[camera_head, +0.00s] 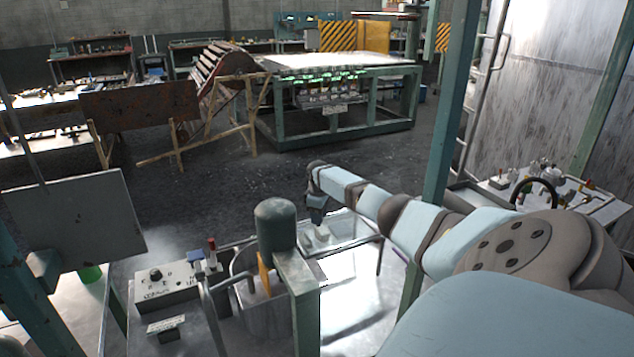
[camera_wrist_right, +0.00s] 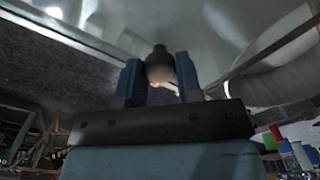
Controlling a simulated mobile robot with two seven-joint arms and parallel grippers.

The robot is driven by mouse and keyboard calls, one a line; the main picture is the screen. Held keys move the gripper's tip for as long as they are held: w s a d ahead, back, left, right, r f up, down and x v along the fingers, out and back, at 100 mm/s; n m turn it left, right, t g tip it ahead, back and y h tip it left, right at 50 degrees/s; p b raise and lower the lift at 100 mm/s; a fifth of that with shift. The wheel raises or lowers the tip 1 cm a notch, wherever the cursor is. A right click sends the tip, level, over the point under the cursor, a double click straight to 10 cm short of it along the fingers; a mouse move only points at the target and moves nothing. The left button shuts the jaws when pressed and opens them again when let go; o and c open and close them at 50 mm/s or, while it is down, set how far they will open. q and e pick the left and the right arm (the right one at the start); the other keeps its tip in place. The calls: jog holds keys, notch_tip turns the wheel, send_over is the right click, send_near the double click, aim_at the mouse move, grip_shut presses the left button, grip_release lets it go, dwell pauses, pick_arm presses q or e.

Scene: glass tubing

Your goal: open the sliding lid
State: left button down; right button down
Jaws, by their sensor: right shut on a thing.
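The sliding lid (camera_head: 348,231) looks like a pale, glassy panel on a framed tank in the middle of the head view. My right gripper (camera_head: 318,218) reaches down to it from the right. In the right wrist view, its two blue fingers (camera_wrist_right: 160,82) are shut on a dark rounded knob (camera_wrist_right: 159,64), with a grey, blurred surface beyond. The knob's base is hard to make out. My left gripper is in neither view.
A green cylinder on a post (camera_head: 276,228) stands just left of my right gripper. A control box (camera_head: 166,283) is at the lower left. A green upright post (camera_head: 450,110) rises behind my right arm. Open dark floor (camera_head: 215,205) lies beyond.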

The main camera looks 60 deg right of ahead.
jog(key=c, duration=0.9)
grip_release()
jog(key=shift+o, duration=0.6)
notch_tip(320, 180, up, 14)
jog(key=p, duration=1.2)
